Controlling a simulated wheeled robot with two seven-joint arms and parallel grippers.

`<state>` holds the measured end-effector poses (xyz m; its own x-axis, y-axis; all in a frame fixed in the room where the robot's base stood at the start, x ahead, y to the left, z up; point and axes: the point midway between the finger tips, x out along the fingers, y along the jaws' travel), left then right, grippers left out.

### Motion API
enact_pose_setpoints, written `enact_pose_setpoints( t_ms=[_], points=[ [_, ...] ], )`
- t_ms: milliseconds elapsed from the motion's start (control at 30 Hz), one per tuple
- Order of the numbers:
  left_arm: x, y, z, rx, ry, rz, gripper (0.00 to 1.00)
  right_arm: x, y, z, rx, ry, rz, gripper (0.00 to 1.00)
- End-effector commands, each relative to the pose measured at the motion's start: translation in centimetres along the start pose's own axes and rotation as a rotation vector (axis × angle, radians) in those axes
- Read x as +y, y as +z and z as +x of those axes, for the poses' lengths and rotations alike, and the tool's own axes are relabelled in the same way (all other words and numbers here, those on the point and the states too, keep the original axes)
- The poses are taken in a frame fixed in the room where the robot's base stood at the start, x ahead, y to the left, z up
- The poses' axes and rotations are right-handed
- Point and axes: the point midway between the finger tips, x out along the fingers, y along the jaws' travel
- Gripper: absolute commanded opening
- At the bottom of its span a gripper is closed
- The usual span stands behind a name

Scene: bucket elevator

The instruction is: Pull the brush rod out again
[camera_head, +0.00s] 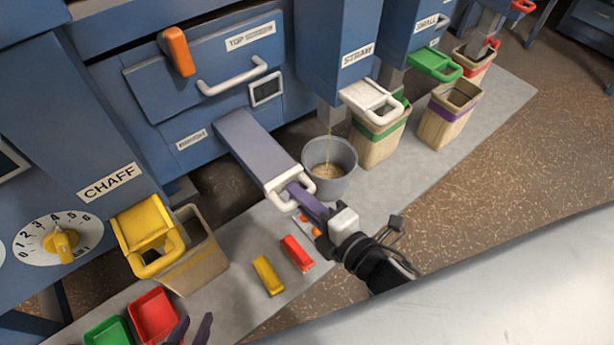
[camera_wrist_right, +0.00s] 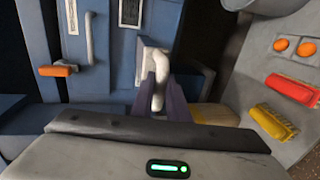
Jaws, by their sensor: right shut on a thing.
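The brush rod (camera_head: 245,145) is a long grey-blue bar that sticks out of the blue machine beside the BRUSH label (camera_head: 191,138). A white loop handle (camera_head: 290,187) is at its outer end. My right gripper (camera_head: 304,197) is shut on this handle. In the right wrist view, the handle (camera_wrist_right: 159,72) stands between the two purple fingers of the right gripper (camera_wrist_right: 160,97). My left gripper (camera_head: 194,330) shows only its fingertips at the bottom edge of the head view; they are apart with nothing seen between them.
A grey bucket (camera_head: 330,178) with grain stands right of the rod. A yellow brush (camera_head: 267,276) and a red brush (camera_head: 297,254) lie on the grey slab. Red (camera_head: 153,315) and green (camera_head: 108,332) trays and a chaff bin (camera_head: 200,260) are at left. Sacks stand at right.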

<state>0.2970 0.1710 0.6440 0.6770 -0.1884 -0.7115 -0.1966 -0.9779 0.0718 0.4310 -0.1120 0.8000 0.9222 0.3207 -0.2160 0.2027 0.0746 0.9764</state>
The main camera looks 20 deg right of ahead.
Motion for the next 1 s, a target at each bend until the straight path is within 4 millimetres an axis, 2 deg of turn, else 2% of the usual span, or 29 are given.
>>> enact_pose_setpoints(
  t_ms=[433, 467, 533, 567, 867, 1000],
  points=[
    [0.2, -0.2, -0.1, -0.002, 0.003, 0.002, 0.31, -0.2, -0.2, -0.5, 0.007, -0.003, -0.005, 0.0],
    [0.2, -0.2, -0.1, -0.002, 0.003, 0.002, 0.31, -0.3, -0.2, -0.5, 0.007, -0.003, -0.004, 0.19],
    [0.2, -0.2, -0.1, -0.001, 0.004, 0.002, 0.31, -0.3, -0.2, -0.5, 0.007, -0.003, -0.004, 0.31],
    [0.2, -0.2, -0.1, -0.001, 0.004, 0.002, 0.31, -0.2, -0.2, -0.5, 0.007, -0.003, -0.004, 0.33],
    [0.3, -0.1, -0.2, -0.002, 0.005, 0.001, 0.31, -0.1, -0.2, -0.5, 0.007, 0.0, -0.003, 0.33],
    [0.3, -0.1, -0.1, -0.002, 0.005, 0.001, 0.31, -0.3, -0.3, -1.7, 0.007, -0.002, -0.001, 0.33]
  ],
)
